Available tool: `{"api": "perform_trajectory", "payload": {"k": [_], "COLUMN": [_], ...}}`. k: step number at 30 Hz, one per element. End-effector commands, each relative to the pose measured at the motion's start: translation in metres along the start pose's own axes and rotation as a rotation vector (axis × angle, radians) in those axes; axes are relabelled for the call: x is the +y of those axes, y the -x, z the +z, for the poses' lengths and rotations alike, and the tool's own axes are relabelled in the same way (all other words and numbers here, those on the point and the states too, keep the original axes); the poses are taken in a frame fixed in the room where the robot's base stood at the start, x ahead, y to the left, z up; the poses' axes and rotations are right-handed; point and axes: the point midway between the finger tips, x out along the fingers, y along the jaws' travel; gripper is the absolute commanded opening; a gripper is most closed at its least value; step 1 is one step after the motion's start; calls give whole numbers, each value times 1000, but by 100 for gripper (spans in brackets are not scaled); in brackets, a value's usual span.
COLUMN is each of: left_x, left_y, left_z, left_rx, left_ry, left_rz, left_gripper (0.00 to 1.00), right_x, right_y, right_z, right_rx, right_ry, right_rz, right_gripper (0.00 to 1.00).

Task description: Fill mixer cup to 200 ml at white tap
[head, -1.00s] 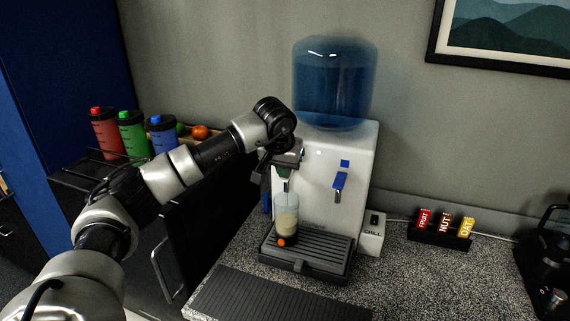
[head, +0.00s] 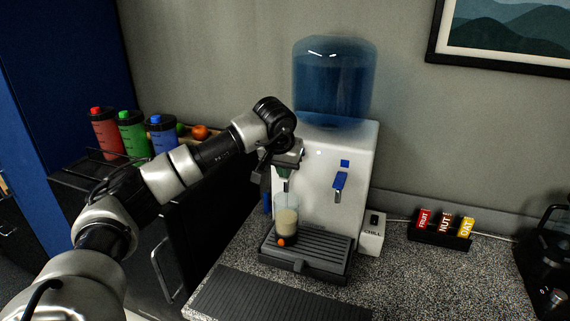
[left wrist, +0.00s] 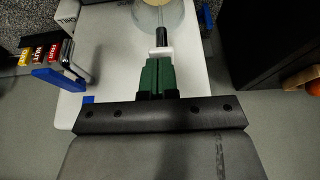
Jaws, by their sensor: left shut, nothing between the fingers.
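The mixer cup (head: 287,224) is clear, with pale beige contents and an orange spot low on its front. It stands upright on the dispenser's drip tray (head: 318,252), under the left outlet. My left gripper (head: 284,172) is at the white tap, above the cup. Its green fingers (left wrist: 158,76) are shut with nothing between them. In the left wrist view the white tap (left wrist: 161,52) lies right at the fingertips, and part of the cup (left wrist: 162,14) shows beyond. The 200 ml mark cannot be read. My right gripper is out of view.
The white dispenser (head: 352,150) carries a blue water bottle (head: 334,82) and has a blue tap (head: 340,182) on the right. A CHILL box (head: 371,236) stands beside it. Small FRUIT, NUT and DAT packs (head: 445,224) are further right. Coloured bottles (head: 131,132) stand at left.

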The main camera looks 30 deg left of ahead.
Motion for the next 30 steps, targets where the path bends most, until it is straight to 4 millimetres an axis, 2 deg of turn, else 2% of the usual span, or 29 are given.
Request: {"api": "perform_trajectory", "payload": {"k": [20, 30], "left_x": [0, 0], "left_y": [0, 14], "left_z": [0, -6], "left_rx": [0, 0], "left_ry": [0, 0], "left_rz": [0, 0], "left_gripper": [0, 0], "right_x": [1, 1], "right_y": [0, 13], "right_z": [0, -1], "right_rx": [0, 0], "right_ry": [0, 0], "right_rz": [1, 1], "right_gripper": [43, 43]}}
